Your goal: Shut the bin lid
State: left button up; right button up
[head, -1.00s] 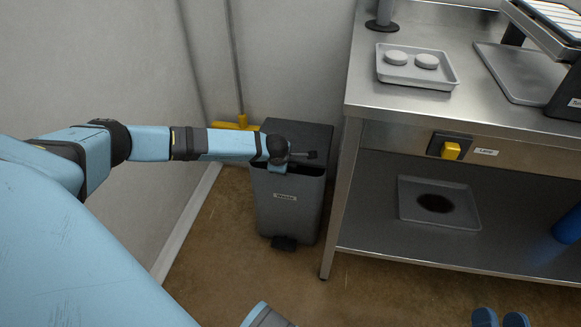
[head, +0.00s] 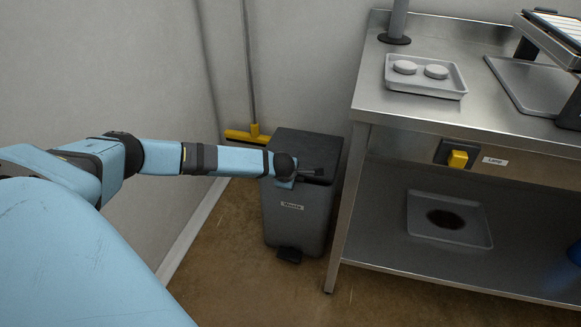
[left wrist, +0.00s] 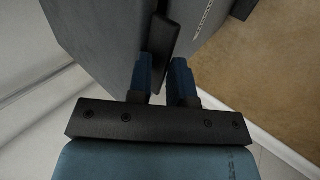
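The grey waste bin (head: 297,228) stands on the floor between the wall and the steel counter, with a label and a foot pedal on its front. Its dark lid (head: 308,144) lies down on the bin's top, with no clear gap in the head view. My left gripper (head: 318,172) is at the front edge of the lid. In the left wrist view its two blue fingers (left wrist: 166,80) are a little apart, with a dark strip of the bin beyond and between them. Whether they touch it I cannot tell. My right gripper is out of view.
A steel counter (head: 400,116) stands close to the bin's right side, with a tray (head: 452,90) holding two pale discs on top. A lower shelf (head: 385,232) bears another tray. A yellow-headed tool (head: 245,136) leans behind the bin. The floor in front is clear.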

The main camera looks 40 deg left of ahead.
pick_arm(q)
jog(key=shift+o, duration=0.8)
jog(key=shift+r, duration=0.1)
jog(key=p+v, duration=0.4)
jog(key=v, duration=0.9)
jog(key=shift+s+r, duration=0.25)
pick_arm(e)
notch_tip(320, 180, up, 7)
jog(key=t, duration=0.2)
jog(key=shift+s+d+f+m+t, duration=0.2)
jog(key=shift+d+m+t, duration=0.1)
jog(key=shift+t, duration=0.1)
pick_arm(q)
jog(key=shift+d, duration=0.15)
